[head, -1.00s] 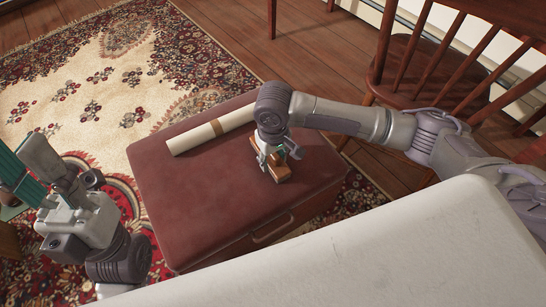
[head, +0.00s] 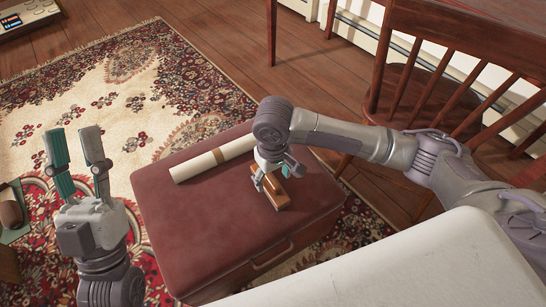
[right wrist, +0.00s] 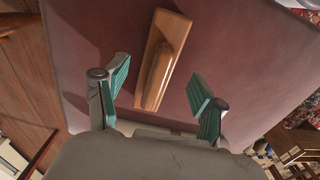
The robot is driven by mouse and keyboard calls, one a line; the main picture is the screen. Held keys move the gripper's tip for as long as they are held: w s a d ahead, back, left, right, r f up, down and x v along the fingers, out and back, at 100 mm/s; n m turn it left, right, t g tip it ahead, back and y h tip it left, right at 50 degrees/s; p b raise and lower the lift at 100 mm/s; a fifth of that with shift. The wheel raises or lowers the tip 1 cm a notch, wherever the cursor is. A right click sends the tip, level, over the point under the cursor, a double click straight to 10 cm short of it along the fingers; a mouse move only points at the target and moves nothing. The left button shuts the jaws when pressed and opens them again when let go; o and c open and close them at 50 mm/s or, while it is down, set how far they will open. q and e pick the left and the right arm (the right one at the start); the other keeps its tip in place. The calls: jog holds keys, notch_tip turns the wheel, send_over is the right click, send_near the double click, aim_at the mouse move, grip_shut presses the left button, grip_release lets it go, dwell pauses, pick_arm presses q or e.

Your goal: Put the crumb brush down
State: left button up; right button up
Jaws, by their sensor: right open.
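The crumb brush (head: 278,197) is a wooden block with a raised handle. It lies on the dark red padded top of a case-like ottoman (head: 200,225). In the right wrist view the brush (right wrist: 163,60) rests on that red top (right wrist: 235,75). My right gripper (head: 271,180) is just above the brush. Its teal-padded fingers (right wrist: 158,88) are spread on either side of the handle, with a gap on both sides. My left gripper (head: 78,150) is open and empty, pointing up, left of the ottoman.
A cream rolled tube (head: 205,164) with a brown band lies on the ottoman behind the brush. A wooden chair (head: 410,90) stands at the right. A patterned rug (head: 150,80) covers the floor. A white surface (head: 420,250) fills the lower right. The ottoman's front left is bare.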

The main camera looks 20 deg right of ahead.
notch_tip(320, 180, up, 4)
jog(key=shift+r+p, duration=0.1)
jog(key=shift+p, duration=0.85)
notch_tip(320, 180, up, 3)
jog(key=shift+a+f+p, duration=0.1)
jog(key=shift+f+p, duration=0.1)
jog(key=shift+p, duration=0.4)
jog(key=s+a+n+t+y, duration=0.15)
jog(key=a+y, duration=0.25)
jog(key=a, duration=0.5)
pick_arm(q)
jog(key=w+f+g+y, duration=0.3)
jog(key=w+f+g, duration=0.3)
jog(key=f+g, duration=0.3)
notch_tip(320, 180, down, 3)
jog(key=shift+w+r, duration=0.1)
jog(key=shift+w, duration=0.05)
pick_arm(e)
notch_tip(320, 180, up, 15)
jog(key=m+t, duration=0.1)
jog(key=t, duration=1.6)
send_over(273, 181)
jog(key=v, duration=0.2)
jog(key=shift+r, duration=0.2)
pick_arm(q)
jog(key=shift+a+f, duration=0.1)
jog(key=shift+f, duration=0.1)
pick_arm(e)
jog(key=shift+a+f+g, duration=0.1)
jog(key=shift+g, duration=0.25)
